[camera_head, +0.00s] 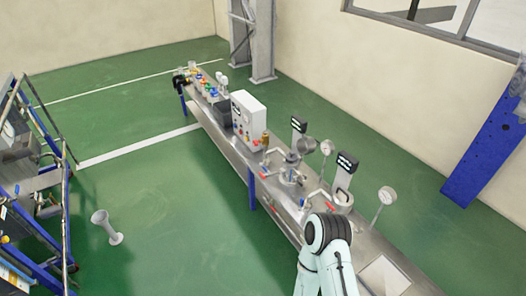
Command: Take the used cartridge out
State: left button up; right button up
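I cannot make out a used cartridge in the head view. A long steel bench (230,150) runs from the upper left to the lower right. A round metal housing (290,176) with pipes and red handles sits at its middle. A second round metal fitting (342,200) is nearer, beside a dark display. Whether either holds a cartridge is hidden. An arm of mine rises from the bottom edge and covers part of the near bench. Neither of my grippers shows.
A white control box (248,116) and several coloured parts stand farther along the bench. Round gauges (387,195) rise beside the fittings. A pale flared stand (105,226) is on the green floor. A blue-framed rack (40,190) is at the left. The floor between is mostly clear.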

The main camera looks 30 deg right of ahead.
aim_at(291, 157)
jog(key=i+z, duration=0.2)
jog(key=i, duration=0.3)
jog(key=i+j+z, duration=0.25)
jog(key=i, duration=0.2)
jog(key=i+j+z, duration=0.2)
jog(key=i, duration=0.3)
jog(key=i+j+z, duration=0.15)
jog(key=z, duration=0.25)
jog(key=i+j+z, duration=0.25)
jog(key=z, duration=0.15)
jog(key=i+j+z, duration=0.35)
jog(key=k+l, duration=0.05)
jog(key=k, duration=0.05)
